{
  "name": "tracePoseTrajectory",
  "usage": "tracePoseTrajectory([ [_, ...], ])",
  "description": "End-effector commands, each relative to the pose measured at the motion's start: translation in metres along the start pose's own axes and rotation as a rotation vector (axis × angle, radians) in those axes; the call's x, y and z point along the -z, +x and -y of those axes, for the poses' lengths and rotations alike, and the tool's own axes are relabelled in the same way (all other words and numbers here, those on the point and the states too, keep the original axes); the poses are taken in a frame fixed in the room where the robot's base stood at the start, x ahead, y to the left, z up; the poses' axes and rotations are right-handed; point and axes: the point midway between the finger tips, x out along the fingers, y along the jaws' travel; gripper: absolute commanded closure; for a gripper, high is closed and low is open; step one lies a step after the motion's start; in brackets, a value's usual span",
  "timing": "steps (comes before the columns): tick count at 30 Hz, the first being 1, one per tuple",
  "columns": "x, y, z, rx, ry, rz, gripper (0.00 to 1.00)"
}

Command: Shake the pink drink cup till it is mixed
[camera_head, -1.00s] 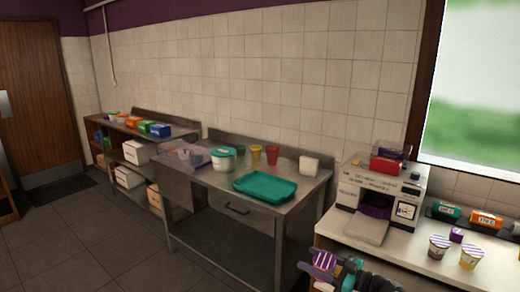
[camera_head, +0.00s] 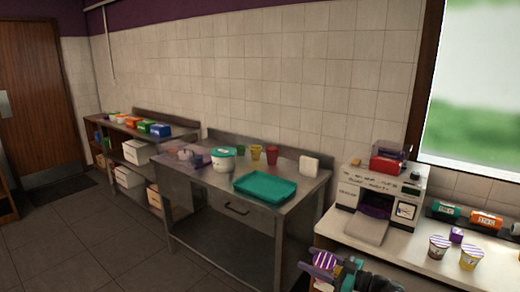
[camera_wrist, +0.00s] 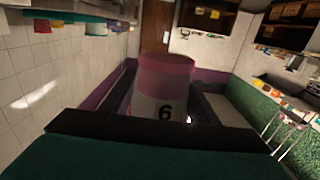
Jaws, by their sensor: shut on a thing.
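The pink drink cup (camera_wrist: 165,80) is in my gripper (camera_head: 338,272). In the wrist view its pink and pale side shows with a black "6" on it, and dark gripper parts cross in front of its lower part. In the head view the cup (camera_head: 324,260) shows at the bottom edge with a purple-and-white striped top, looking tilted. My gripper is shut on it, held off in front of the white counter. The cup's contents are hidden, so I cannot tell how mixed they are.
A white counter (camera_head: 408,251) at the right bears a machine (camera_head: 350,196) and two striped-lid cups, one (camera_head: 439,248) left of the other (camera_head: 470,257). A steel table (camera_head: 215,188) behind bears a teal tray (camera_head: 265,187) and several containers. Floor at left is clear.

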Motion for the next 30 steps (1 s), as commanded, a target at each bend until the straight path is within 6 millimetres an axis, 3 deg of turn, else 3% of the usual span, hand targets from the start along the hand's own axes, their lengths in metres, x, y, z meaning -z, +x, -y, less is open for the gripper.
tracePoseTrajectory([
  [5, 0.005, 0.0, 0.0, 0.0, -0.003, -0.002, 0.71],
  [17, 0.062, 0.0, 0.001, 0.0, -0.003, -0.001, 0.71],
  [21, 0.057, 0.0, 0.0, 0.0, 0.0, 0.0, 0.71],
  [30, 0.01, 0.001, -0.001, 0.001, 0.003, -0.001, 0.71],
])
